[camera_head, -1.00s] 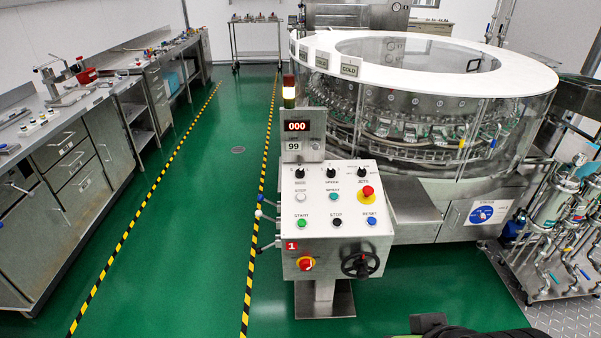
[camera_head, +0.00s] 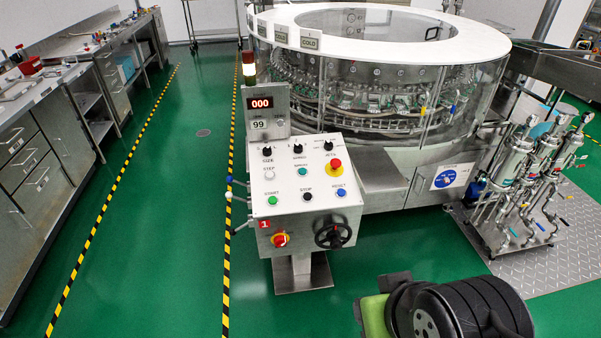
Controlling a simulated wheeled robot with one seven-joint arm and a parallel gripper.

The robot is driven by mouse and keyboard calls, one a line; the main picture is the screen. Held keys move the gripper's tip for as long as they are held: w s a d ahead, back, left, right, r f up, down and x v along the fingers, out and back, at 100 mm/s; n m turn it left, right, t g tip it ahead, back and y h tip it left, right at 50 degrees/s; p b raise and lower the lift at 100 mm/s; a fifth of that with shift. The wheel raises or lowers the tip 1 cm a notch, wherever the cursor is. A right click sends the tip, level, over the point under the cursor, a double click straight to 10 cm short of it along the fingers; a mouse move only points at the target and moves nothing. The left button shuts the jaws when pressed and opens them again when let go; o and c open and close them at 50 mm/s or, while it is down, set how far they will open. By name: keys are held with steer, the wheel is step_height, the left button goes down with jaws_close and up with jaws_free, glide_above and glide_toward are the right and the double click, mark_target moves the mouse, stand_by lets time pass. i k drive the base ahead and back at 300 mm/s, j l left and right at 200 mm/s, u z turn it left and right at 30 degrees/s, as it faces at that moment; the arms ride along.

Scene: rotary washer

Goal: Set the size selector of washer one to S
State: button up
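The control panel of washer one (camera_head: 309,199) stands on a pedestal in front of the round washer (camera_head: 375,90) and bears a red label "1". The size selector (camera_head: 267,149) is a black knob at the panel's upper left, above the word SIZE. Its pointer setting is too small to tell. Two more black knobs sit to its right. A black and green part of my arm (camera_head: 450,308) shows at the bottom right, well apart from the panel. My gripper's fingers cannot be made out.
A display (camera_head: 261,103) reading 000 stands above the panel under a lit lamp. A red emergency button (camera_head: 334,164) and a handwheel (camera_head: 333,236) are on the panel. Steel filter housings (camera_head: 520,185) stand at right. Green floor is clear in front of the panel.

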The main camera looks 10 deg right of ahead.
mark_target(267, 152)
steer(key=i+j+z, duration=0.1)
steer(key=i+j, duration=0.6)
steer(key=i+j+z, duration=0.1)
steer(key=i+j, duration=1.2)
steer(key=j, duration=0.25)
steer(key=l+z, duration=0.05)
